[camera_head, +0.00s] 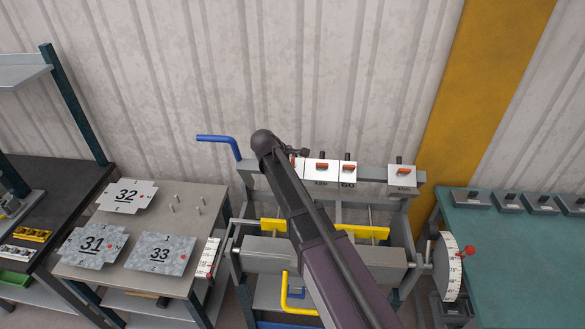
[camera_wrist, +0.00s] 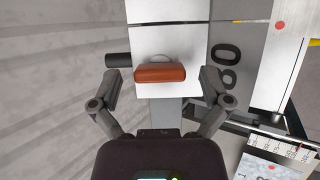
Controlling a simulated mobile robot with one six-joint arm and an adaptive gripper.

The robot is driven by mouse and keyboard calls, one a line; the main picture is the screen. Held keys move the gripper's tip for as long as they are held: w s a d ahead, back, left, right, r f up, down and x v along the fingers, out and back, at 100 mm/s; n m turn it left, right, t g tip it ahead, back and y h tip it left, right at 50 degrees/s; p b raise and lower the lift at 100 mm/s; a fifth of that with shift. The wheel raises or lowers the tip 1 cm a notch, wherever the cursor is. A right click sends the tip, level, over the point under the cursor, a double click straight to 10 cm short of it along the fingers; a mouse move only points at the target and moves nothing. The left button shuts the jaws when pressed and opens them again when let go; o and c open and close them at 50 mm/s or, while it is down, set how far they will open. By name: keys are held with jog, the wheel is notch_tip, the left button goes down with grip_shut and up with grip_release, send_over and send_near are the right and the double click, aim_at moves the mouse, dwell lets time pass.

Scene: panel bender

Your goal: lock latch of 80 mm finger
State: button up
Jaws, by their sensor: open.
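The 80 mm finger (camera_wrist: 142,42) shows in the wrist view as a pale block with an orange latch handle (camera_wrist: 160,74) lying across it. The marking "80" is printed sideways on the grey surface beside it. My gripper (camera_wrist: 162,88) is open, with one fingertip on each side of the handle and a gap on both sides. Nothing is held.
In the head view, fingers marked 120 (camera_head: 321,175) and 60 (camera_head: 347,174) stand just right of my arm. Another finger (camera_head: 402,178) is farther right. A blue lever (camera_head: 217,139) rises at left. A table with numbered plates (camera_head: 160,255) stands left, a teal table (camera_head: 510,250) right.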

jog(key=shift+w+d+f, duration=0.2)
jog(key=shift+f, duration=0.2)
jog(key=c, duration=1.2)
jog(key=shift+o, duration=0.2)
